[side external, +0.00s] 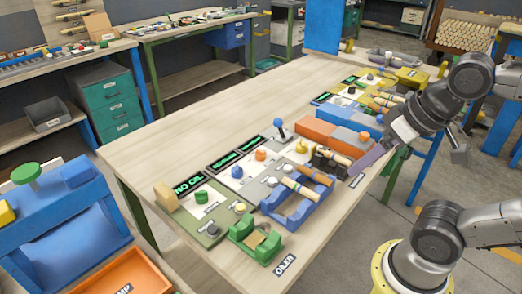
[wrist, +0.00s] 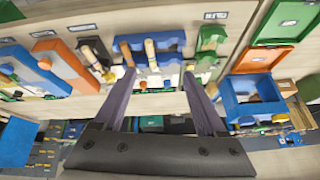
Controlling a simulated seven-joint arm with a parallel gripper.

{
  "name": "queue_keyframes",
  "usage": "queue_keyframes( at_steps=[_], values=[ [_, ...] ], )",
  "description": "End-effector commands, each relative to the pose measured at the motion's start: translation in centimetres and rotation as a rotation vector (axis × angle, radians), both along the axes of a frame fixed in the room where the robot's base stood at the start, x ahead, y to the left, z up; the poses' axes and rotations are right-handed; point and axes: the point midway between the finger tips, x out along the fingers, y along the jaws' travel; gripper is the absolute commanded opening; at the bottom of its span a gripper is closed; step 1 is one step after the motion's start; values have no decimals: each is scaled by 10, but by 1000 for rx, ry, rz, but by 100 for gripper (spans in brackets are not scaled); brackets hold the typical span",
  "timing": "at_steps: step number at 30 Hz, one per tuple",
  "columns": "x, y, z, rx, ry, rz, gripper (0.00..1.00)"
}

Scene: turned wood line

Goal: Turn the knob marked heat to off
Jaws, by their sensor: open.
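No marking that reads heat is legible, so I cannot tell which knob it is. In the side external view, an orange knob (side external: 260,155) and a yellow knob (side external: 302,146) stand on pale panels in the middle of the table. A green knob (side external: 202,197) sits on the green panel at the near left. Grey knobs (side external: 272,182) are by the blue cradle. My gripper (side external: 362,168) is over the table's right edge, apart from these knobs. In the wrist view my gripper (wrist: 159,74) is open and empty, its two dark purple fingers spread below the blue cradle.
The blue cradle (side external: 289,214) holds wooden spindles; a green fixture (side external: 246,236) labelled OILER stands nearby. A black fixture (side external: 326,163) with a spindle and orange and blue blocks (side external: 317,132) crowd the table's right side. The table's left (side external: 180,110) is bare.

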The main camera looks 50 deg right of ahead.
Motion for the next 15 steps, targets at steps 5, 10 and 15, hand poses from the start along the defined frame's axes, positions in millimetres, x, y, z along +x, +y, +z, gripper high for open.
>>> queue_keyframes(
  at_steps=[5,10,15],
  values=[
    [34,-2,47,89,0,-178,74],
    [78,-6,79,158,39,-340,74],
    [136,-15,98,214,97,-506,74]
  ],
)
